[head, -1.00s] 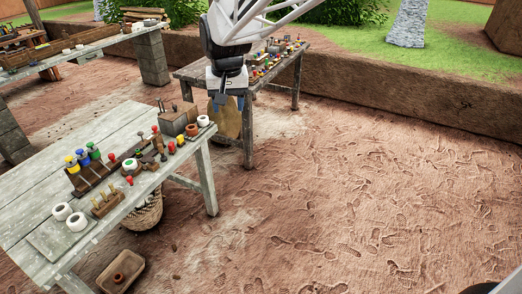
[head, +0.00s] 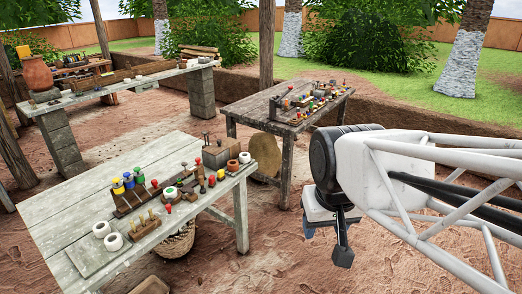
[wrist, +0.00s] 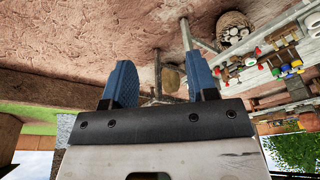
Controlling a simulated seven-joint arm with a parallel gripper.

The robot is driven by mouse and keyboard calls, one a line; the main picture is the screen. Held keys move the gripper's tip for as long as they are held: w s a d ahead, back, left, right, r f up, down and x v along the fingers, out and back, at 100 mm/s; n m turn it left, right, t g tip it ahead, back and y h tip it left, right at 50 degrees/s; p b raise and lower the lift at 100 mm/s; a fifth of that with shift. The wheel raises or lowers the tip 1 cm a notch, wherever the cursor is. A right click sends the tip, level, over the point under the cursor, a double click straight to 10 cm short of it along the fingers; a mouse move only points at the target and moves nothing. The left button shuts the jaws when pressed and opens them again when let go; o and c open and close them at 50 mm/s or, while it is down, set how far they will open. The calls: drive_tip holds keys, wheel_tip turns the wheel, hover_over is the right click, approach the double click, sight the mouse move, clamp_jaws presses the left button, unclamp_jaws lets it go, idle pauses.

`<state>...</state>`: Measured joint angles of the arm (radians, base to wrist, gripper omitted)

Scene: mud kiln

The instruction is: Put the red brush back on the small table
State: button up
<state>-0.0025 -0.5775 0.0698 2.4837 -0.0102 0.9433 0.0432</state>
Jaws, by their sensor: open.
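I cannot single out the red brush. Several small red-topped items stand on the pale plank table (head: 85,195), one of them a red-topped piece (head: 198,162), and more red bits lie on the smaller dark wooden table (head: 245,112) behind it. Which table the task calls small is not certain; the dark one looks smaller. My gripper (wrist: 163,85) is open, its two blue fingers apart with nothing between them. In the head view my gripper (head: 322,232) hangs in the air over the dirt, right of the pale table and in front of the dark one.
The pale table also holds white pots (head: 114,241), coloured jars and a wooden rack. A basket (head: 175,243) sits under it. A long bench (head: 110,92) on stone blocks stands at back left. A low earth wall borders the grass. Dirt between the tables is open.

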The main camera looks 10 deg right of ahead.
drive_tip(key=shift+s+d+f, duration=0.1)
drive_tip(key=shift+s+f, duration=0.25)
drive_tip(key=shift+s, duration=0.45)
drive_tip(key=shift+s+d+f, duration=0.1)
drive_tip(key=shift+s+f, duration=0.2)
drive_tip(key=shift+s, duration=0.45)
